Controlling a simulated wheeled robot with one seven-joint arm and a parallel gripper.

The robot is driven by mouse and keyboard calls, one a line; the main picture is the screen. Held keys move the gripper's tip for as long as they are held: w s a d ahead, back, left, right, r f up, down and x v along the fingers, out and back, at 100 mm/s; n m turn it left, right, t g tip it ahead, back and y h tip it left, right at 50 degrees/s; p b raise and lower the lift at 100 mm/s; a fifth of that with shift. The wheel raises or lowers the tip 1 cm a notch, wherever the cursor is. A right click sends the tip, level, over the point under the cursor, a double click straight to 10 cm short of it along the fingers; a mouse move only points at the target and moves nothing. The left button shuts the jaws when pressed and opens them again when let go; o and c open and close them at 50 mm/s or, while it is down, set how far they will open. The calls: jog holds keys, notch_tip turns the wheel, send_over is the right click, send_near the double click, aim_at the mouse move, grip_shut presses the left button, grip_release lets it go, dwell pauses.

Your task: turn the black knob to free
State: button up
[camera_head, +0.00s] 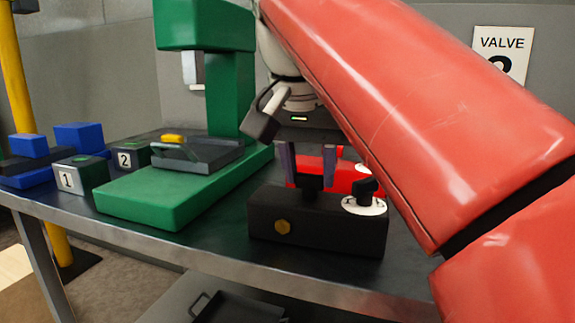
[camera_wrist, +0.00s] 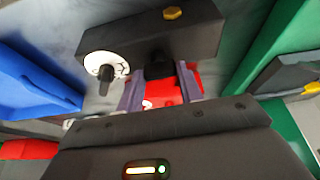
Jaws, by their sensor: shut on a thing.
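A black box (camera_head: 275,225) with a yellow hex bolt on its front stands on the metal table. On its right end is a white dial (camera_head: 352,207) with a black knob (camera_head: 366,187) on it, which my gripper is left of and apart from. The knob (camera_wrist: 105,78) and dial (camera_wrist: 97,62) also show in the wrist view. My gripper (camera_head: 308,180) points down and is shut on a black post (camera_head: 312,185) that rises from the box top. The post (camera_wrist: 184,74) also shows in the wrist view. The dial's markings are too small to read.
A red box (camera_head: 307,165) with another white dial stands close behind, partly hidden. A green press (camera_head: 150,196) holding a grey crimper (camera_head: 205,157) stands left. Blocks marked 1 (camera_head: 80,175) and 2 (camera_head: 128,157) and blue pieces (camera_head: 78,136) lie further left. My red arm covers the right side.

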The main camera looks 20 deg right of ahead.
jog(key=shift+n, duration=0.3)
jog(key=n, duration=0.1)
jog(key=n+y+p, duration=0.1)
jog(key=n, duration=0.1)
jog(key=shift+d+r+n+t+y, duration=0.1)
jog(key=shift+d+n+t+y, duration=0.05)
jog(key=shift+n+t+y, duration=0.15)
jog(key=n+y+p, duration=0.1)
jog(key=n, duration=0.3)
jog(key=shift+d+y, duration=0.1)
jog(key=shift+y, duration=0.3)
jog(key=n+y, duration=0.1)
jog(key=n, duration=0.4)
jog(key=shift+d+y, duration=0.1)
jog(key=shift+y, duration=0.3)
jog(key=shift+w+d+n+g+y, duration=0.1)
jog(key=shift+n+g+y, duration=0.3)
jog(key=shift+n, duration=0.75)
jog(key=shift+n+g+y, duration=0.2)
jog(key=shift+n+g, duration=0.3)
jog(key=shift+n, duration=0.65)
jog(key=o, duration=1)
